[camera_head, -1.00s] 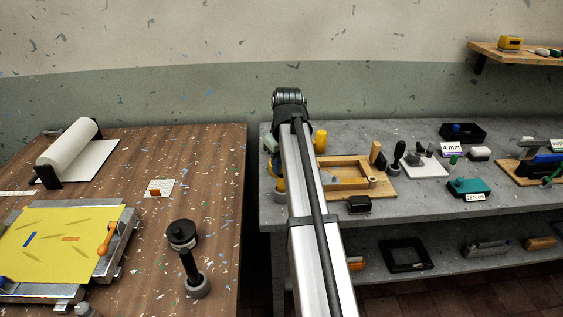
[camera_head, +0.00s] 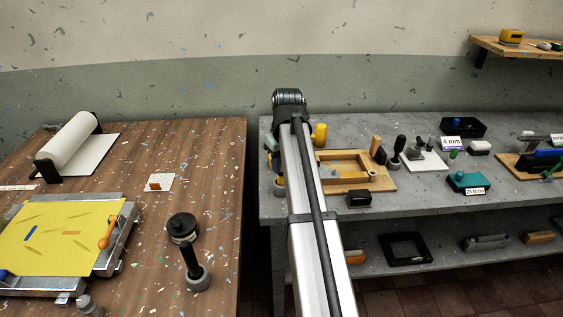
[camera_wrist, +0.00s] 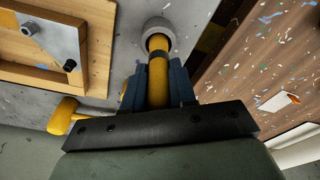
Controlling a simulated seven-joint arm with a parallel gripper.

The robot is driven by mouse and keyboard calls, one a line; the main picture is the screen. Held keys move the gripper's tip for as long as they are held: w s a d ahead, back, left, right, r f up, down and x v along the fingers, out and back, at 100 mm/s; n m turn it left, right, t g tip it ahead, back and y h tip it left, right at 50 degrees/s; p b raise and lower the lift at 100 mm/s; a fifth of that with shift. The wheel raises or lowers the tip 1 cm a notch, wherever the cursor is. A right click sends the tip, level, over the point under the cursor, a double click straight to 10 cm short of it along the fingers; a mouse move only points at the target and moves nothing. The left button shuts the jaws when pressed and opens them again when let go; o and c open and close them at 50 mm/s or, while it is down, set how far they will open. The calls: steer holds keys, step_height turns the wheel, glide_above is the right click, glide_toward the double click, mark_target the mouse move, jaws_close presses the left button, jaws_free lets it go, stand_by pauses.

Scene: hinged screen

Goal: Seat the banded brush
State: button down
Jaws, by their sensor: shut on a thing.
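The banded brush (camera_wrist: 158,80), a yellow handle with a dark band, is between the jaws of my gripper (camera_wrist: 156,74) in the wrist view. My gripper is shut on the handle. The far end of the handle overlaps the opening of a round grey socket (camera_wrist: 160,29). I cannot tell how deep it sits or whether it touches the rim. In the head view my arm hides most of the gripper and brush. A bit of yellow and a grey ring (camera_head: 279,186) show just left of the arm, at the grey bench's left end.
A yellow mallet-like thing (camera_wrist: 64,115) lies close to the gripper's left. A wooden frame tray (camera_head: 340,183) stands right of my arm on the grey bench (camera_head: 420,203). A gap separates the bench from the brown table (camera_head: 150,215), which bears a yellow sheet (camera_head: 60,238).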

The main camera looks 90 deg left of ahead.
steer(key=c, duration=0.8)
jaws_free()
steer(key=r, duration=0.4)
steer(key=d+r, duration=0.1)
steer(key=r, duration=0.4)
steer(key=w+r, duration=0.1)
steer(key=r, duration=0.3)
steer(key=shift+d+r, duration=0.25)
steer(key=shift+r, duration=0.1)
